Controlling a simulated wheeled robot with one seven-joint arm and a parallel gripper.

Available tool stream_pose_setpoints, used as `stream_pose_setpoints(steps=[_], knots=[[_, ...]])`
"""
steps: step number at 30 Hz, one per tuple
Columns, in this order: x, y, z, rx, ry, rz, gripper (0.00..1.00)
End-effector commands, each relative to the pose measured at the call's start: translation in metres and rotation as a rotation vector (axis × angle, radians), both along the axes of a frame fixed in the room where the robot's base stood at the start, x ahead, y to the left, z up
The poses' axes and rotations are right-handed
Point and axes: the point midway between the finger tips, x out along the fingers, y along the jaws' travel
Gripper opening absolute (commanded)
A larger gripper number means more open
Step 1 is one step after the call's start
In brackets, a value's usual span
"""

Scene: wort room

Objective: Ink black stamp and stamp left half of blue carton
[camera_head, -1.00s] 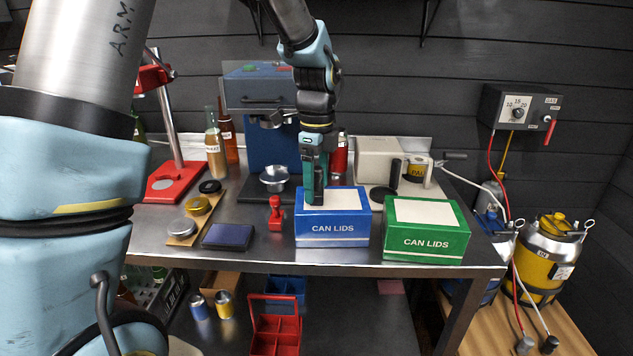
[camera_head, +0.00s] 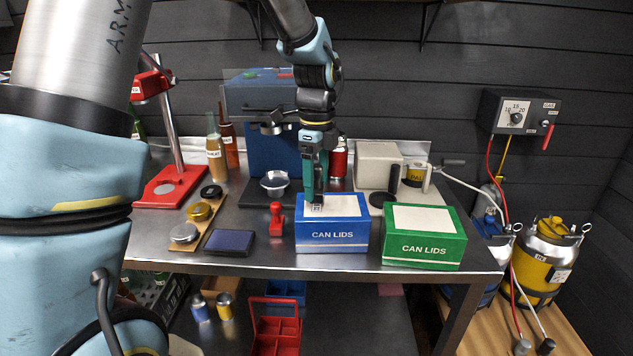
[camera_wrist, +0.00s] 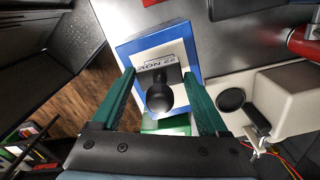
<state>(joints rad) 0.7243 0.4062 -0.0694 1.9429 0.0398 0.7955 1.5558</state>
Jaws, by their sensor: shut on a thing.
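My gripper (camera_head: 314,190) is shut on the black stamp and stands above the left half of the blue carton (camera_head: 333,236). In the wrist view, the stamp's round black handle (camera_wrist: 160,98) sits between the green fingers, above the carton's white label (camera_wrist: 158,58). A dark printed mark with a date (camera_wrist: 156,64) shows on the label beside the stamp; it also shows small on the left half in the head view (camera_head: 317,208). The stamp is hard to make out in the head view. The dark ink pad (camera_head: 229,241) lies open on the table left of the carton.
A red stamp (camera_head: 276,220) stands between pad and carton. A green carton (camera_head: 422,249) stands close on the right, its label blank. Behind are a blue machine (camera_head: 272,150) and a cream device (camera_head: 379,163).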

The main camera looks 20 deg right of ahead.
Motion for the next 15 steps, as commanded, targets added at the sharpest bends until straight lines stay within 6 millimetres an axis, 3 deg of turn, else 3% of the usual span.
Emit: stream_pose_setpoints(steps=[15], knots=[[0.001, 0.0, 0.044, -0.002, -0.002, 0.0, 0.42]])
